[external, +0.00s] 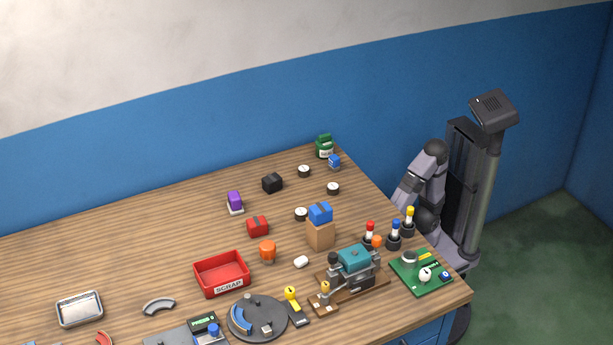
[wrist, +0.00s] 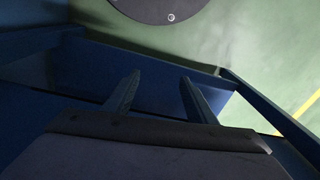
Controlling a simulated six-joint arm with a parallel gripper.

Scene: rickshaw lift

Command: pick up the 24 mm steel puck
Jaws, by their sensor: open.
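Three small round pieces with pale tops and dark sides stand apart on the bench: one at the back (external: 304,171), one farther right (external: 333,188) and one beside the blue-topped block (external: 301,213). They may be the pucks, but their sizes cannot be read, so I cannot tell which is 24 mm. My gripper (wrist: 160,78) is open and empty in the wrist view, its two dark fingers apart over dark blue panels and green floor. No puck shows in that view. In the external view my arm is folded beside its column, off the bench's right edge, and the fingers cannot be made out.
The wooden bench (external: 135,225) is crowded at the right. A blue block stands on a tan block (external: 320,235) close to the nearest round piece. A teal machine (external: 355,258), capped posts (external: 394,236), a green board (external: 420,272) and a red scrap bin (external: 222,273) stand nearer.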

